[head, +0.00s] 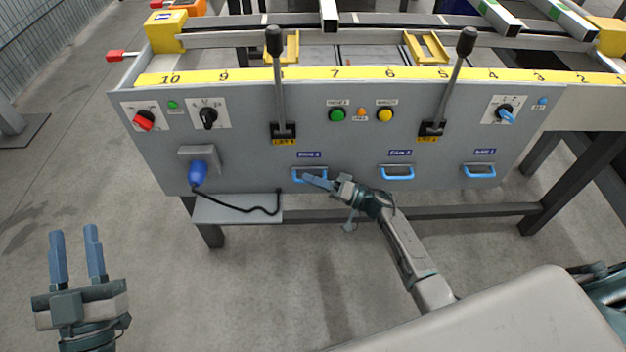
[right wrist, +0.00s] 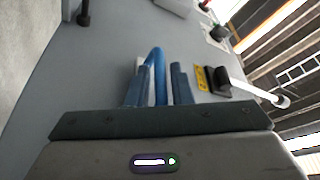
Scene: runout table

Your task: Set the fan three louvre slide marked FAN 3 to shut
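Three blue slide handles sit in a row low on the grey panel. The left handle (head: 296,174) is under a small blue label (head: 308,154) too blurred to read surely; the slide's position is not clear. My right gripper (head: 318,182) is at this left handle. In the right wrist view the blue handle (right wrist: 158,75) lies between the two fingers of the right gripper (right wrist: 161,85), with little or no gap; whether they press on it I cannot tell. My left gripper (head: 77,250) is open and empty over the floor, away from the panel.
The middle handle (head: 398,178) and right handle (head: 479,175) are to the right. Two upright levers (head: 278,85) (head: 453,80) stand out from the panel. A blue plug (head: 198,174) with a black cable is left of the left handle. Floor in front is clear.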

